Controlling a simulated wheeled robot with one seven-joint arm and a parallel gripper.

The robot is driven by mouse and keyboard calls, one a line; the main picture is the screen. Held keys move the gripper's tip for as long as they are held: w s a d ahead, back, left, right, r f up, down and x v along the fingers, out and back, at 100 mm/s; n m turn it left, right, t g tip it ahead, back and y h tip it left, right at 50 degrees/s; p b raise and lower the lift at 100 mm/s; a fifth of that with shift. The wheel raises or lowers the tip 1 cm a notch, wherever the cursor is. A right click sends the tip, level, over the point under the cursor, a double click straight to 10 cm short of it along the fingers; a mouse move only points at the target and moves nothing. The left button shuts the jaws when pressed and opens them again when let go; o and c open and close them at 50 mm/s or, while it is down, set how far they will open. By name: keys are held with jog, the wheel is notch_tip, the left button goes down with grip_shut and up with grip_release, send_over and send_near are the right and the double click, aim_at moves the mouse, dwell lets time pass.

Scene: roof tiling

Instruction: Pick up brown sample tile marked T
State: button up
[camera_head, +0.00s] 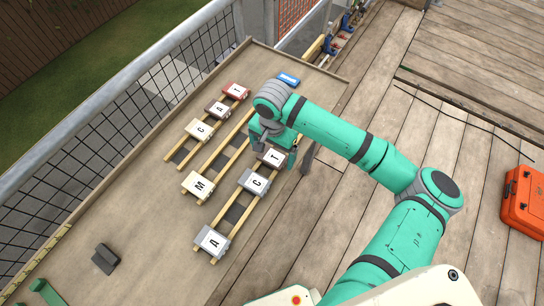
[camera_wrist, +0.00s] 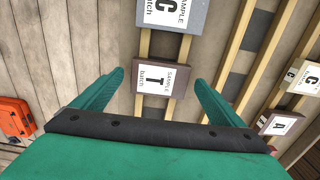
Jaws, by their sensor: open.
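The brown sample tile marked T (camera_head: 272,157) lies on wooden rails on the table, at the upper end of the nearer row. In the wrist view the same tile (camera_wrist: 162,80) lies ahead, between the lines of my two fingers. My gripper (camera_wrist: 152,85) is open and empty, with one finger to each side of the tile and no contact visible. In the head view my gripper (camera_head: 276,150) hangs at the tile and hides part of it. A grey tile marked C (camera_head: 253,182) sits beside the T tile on the same rails.
On the same rails lies a grey A tile (camera_head: 211,241). A cream M tile (camera_head: 198,185), a cream C tile (camera_head: 200,129), a brown A tile (camera_head: 219,109) and a red T tile (camera_head: 236,90) lie on other rails. An orange case (camera_head: 523,200) stands on the deck.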

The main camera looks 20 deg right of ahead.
jog(key=shift+d, duration=0.1)
jog(key=shift+c, duration=0.7)
jog(key=c, duration=1.1)
